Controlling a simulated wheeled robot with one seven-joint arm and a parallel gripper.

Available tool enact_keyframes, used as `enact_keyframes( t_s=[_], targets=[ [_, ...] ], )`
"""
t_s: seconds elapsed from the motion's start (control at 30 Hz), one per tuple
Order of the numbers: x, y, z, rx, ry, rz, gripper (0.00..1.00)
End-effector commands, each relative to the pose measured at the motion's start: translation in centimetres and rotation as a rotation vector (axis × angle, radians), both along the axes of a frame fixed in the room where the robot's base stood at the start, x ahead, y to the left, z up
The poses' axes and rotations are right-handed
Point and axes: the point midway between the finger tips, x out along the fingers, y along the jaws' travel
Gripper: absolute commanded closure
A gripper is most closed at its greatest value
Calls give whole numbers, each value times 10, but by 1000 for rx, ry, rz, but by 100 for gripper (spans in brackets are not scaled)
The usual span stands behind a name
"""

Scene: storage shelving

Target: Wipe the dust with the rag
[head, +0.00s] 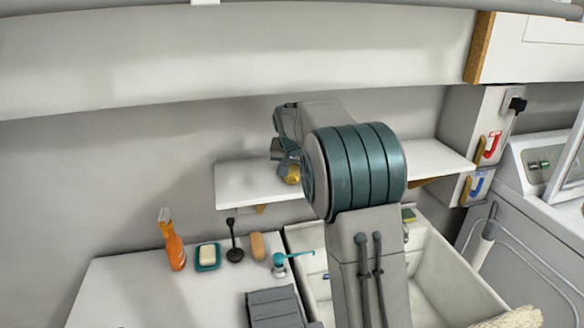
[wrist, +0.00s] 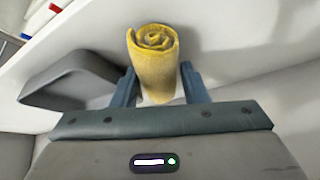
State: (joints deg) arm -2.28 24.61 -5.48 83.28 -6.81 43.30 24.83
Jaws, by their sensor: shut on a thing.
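In the wrist view my gripper (wrist: 157,88) is shut on a rolled yellow rag (wrist: 153,62), with one blue-grey finger on each side of it. In the head view the rag (head: 293,174) shows as a small yellow patch below my gripper (head: 287,160), at the white wall shelf (head: 240,186). My arm hides much of the shelf's middle. I cannot tell whether the rag touches the shelf. I cannot make out any dust on the visible surfaces.
Below the shelf, a white counter (head: 130,290) holds an orange spray bottle (head: 174,247), a soap dish (head: 207,257), a black plunger (head: 235,253) and a brown block (head: 257,246). A white sink (head: 440,280) lies right of it. A washing machine (head: 530,225) stands far right.

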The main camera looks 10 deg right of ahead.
Motion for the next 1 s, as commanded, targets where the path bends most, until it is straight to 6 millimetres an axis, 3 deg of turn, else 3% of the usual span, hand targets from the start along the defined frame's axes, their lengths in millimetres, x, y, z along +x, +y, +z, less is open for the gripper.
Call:
enact_keyframes(
  t_s=[0.6, 1.0],
  targets=[
    [0, 0, 60, 1, -1, 0, 78],
    [0, 0, 62, 0, -1, 0, 78]
  ],
)
